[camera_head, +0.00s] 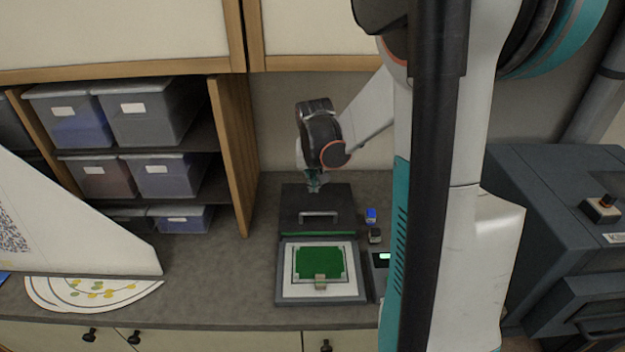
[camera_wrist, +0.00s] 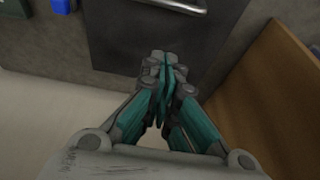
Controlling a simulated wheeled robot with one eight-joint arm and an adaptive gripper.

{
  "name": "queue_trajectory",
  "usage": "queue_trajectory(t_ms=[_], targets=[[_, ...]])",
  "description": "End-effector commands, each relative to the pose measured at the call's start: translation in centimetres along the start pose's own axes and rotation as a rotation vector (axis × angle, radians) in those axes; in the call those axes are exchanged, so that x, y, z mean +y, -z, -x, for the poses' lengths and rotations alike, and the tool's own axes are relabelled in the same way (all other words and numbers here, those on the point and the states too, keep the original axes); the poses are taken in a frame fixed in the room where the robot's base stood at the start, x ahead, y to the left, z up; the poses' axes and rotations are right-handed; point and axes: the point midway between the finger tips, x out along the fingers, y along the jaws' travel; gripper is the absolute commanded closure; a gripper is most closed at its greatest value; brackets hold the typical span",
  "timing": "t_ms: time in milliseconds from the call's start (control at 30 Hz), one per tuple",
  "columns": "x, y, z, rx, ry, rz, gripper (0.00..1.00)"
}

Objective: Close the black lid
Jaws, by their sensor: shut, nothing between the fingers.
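The black lid (camera_head: 300,200) stands open, tilted up behind its base, with a light metal handle (camera_head: 319,214) on its face. The base (camera_head: 284,286) has a white frame and a green panel (camera_head: 320,261) inside. My gripper (camera_head: 313,187) is at the lid's top edge in the head view, fingers pointing down. In the wrist view my gripper (camera_wrist: 164,75) is shut and empty, with its tips over or close to the dark lid (camera_wrist: 120,45). The handle (camera_wrist: 180,5) shows at the top there. I cannot tell whether the fingertips touch the lid.
A small blue block (camera_head: 371,215) and a dark block (camera_head: 375,236) lie right of the lid. A wooden shelf (camera_head: 235,150) with grey bins stands to the left. A dark machine (camera_head: 540,220) stands at the right.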

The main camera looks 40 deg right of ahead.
Motion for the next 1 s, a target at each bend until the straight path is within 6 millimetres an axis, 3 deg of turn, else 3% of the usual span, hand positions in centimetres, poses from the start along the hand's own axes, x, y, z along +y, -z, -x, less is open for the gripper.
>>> queue_trajectory(t_ms=[200, 467, 700, 1000], targets=[[0.0, 0.1, -4.0, 0.0, 0.0, 0.001, 1.0], [0.0, 0.0, -7.5, 0.0, 0.0, 0.001, 1.0], [0.0, -2.5, -5.8, 0.0, 0.0, 0.002, 1.0], [0.0, -3.5, -5.3, 0.0, 0.0, 0.002, 1.0]])
